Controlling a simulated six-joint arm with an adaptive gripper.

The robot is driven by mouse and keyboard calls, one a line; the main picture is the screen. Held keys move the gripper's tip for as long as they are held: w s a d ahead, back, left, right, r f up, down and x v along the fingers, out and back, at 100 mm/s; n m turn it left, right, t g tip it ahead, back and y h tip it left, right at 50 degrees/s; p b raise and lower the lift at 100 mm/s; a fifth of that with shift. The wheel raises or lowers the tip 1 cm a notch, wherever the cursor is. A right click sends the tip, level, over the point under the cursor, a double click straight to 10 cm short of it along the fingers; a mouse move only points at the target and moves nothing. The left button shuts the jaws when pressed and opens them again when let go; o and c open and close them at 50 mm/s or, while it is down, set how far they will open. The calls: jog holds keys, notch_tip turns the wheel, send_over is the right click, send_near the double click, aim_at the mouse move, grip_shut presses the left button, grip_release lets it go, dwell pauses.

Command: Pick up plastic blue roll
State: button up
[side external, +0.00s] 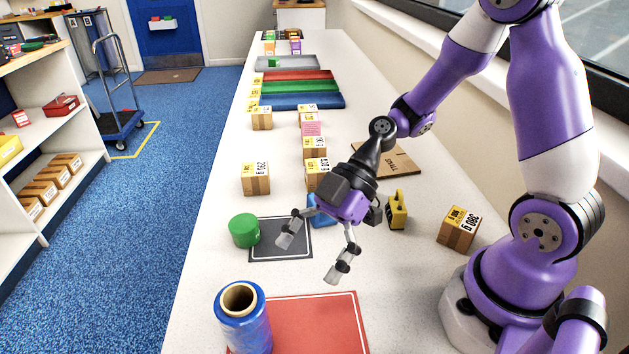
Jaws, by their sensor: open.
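The plastic blue roll (256,327) stands upright at the near end of the table, with the brown core of its top opening showing. It stands at the left side of a red mat (320,325), and its lower end is cut off by the picture edge. My gripper (311,262) is open and empty, with its fingers spread. It is above the table, up and to the right of the blue roll, between the dark mat and the red mat. Nothing is between its fingers.
A green round roll (244,230) is beside the dark mat (268,248). Small cartons (255,178) stand behind, and another carton (459,228) is near my base. A yellow item (397,210) stands right of my gripper. Coloured trays (300,101) lie farther back.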

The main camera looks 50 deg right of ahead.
aim_at(229, 345)
jog(key=a+f+y, duration=0.1)
jog(key=a, duration=0.2)
jog(key=a+f+n, duration=0.1)
jog(key=a, duration=0.3)
jog(key=w+a+f+y, duration=0.1)
jog(key=a, duration=0.2)
jog(key=shift+a+f+y, duration=0.3)
jog(key=shift+a+f, duration=0.1)
jog(key=c, duration=1.4)
